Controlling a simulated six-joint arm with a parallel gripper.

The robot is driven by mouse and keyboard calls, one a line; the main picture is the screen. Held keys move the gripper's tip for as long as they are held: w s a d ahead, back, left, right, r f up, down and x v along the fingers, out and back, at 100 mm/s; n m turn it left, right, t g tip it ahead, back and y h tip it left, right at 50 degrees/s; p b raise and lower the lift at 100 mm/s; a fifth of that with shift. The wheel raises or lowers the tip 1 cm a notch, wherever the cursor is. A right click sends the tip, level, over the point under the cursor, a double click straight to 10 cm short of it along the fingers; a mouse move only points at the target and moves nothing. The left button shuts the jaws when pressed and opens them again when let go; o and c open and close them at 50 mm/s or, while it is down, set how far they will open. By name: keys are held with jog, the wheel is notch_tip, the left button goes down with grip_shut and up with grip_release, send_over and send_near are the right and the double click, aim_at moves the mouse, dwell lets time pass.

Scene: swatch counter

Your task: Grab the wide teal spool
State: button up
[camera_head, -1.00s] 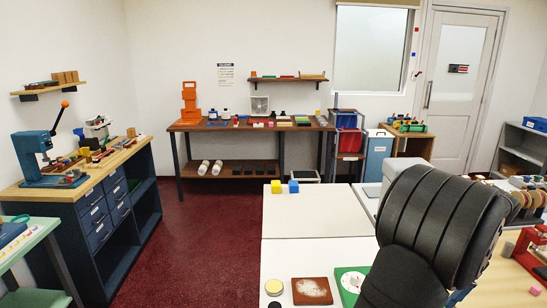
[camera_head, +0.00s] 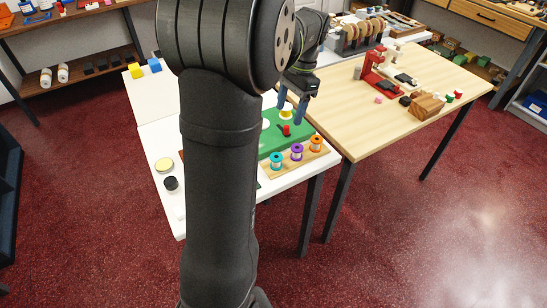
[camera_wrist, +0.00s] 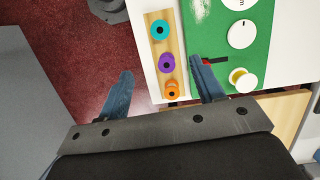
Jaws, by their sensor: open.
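A teal spool (camera_head: 276,161) stands upright at the left end of a wooden strip (camera_head: 286,166). A purple spool (camera_head: 296,152) and an orange spool (camera_head: 316,143) stand beside it in a row. In the wrist view the teal spool (camera_wrist: 160,29) is at the top, the purple spool (camera_wrist: 166,63) below it, and the orange spool (camera_wrist: 172,88) nearest my gripper's palm. My gripper (camera_wrist: 162,68) is open and empty above the strip's purple and orange end. In the head view my gripper (camera_head: 291,110) is above the green mat, behind the strip.
The green mat (camera_wrist: 263,40) lies beside the strip, with white discs, a cream-yellow spool (camera_wrist: 242,78) and a red piece (camera_head: 286,130). The white table (camera_head: 262,182) ends just in front of the strip. A wooden table (camera_head: 365,143) with a red device (camera_head: 374,70) adjoins on the right.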

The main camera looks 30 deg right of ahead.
jog(key=a+n+h, duration=0.1)
jog(key=a+h, duration=0.1)
jog(key=a, duration=0.2)
send_near(276, 156)
jog(key=shift+h, duration=0.3)
jog(key=f, duration=0.3)
jog(key=a+f, duration=0.1)
jog(key=f, duration=0.1)
jog(key=shift+s+f, duration=0.15)
jog(key=shift+d+f, duration=0.1)
jog(key=shift+f, duration=1.2)
jog(key=shift+d+f, duration=0.15)
jog(key=shift+f, duration=1.15)
jog(key=c, duration=1)
jog(key=shift+r, duration=0.1)
jog(key=shift+c, duration=0.2)
